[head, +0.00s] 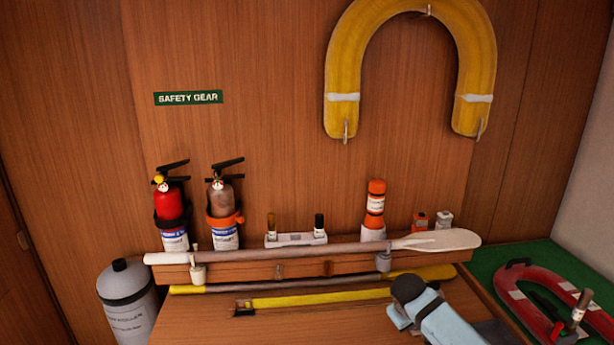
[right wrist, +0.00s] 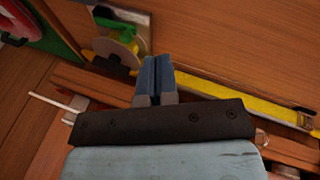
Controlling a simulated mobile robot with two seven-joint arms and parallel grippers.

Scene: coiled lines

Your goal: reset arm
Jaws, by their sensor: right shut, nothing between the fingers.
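My right gripper (right wrist: 156,62) shows in the right wrist view with its two blue-grey fingers pressed together and nothing between them. In the head view my right arm comes in at the lower right, over the wooden bench top (head: 240,330); the fingers cannot be made out clearly there. My left gripper is in neither view.
A paddle (head: 300,252) lies along the shelf front, with a yellow pole (head: 320,298) below. Two extinguishers, red (head: 168,205) and grey-brown (head: 220,197), and an orange canister (head: 375,205) stand behind. A grey cylinder (head: 128,300) is left; a red ring (head: 540,295) lies right.

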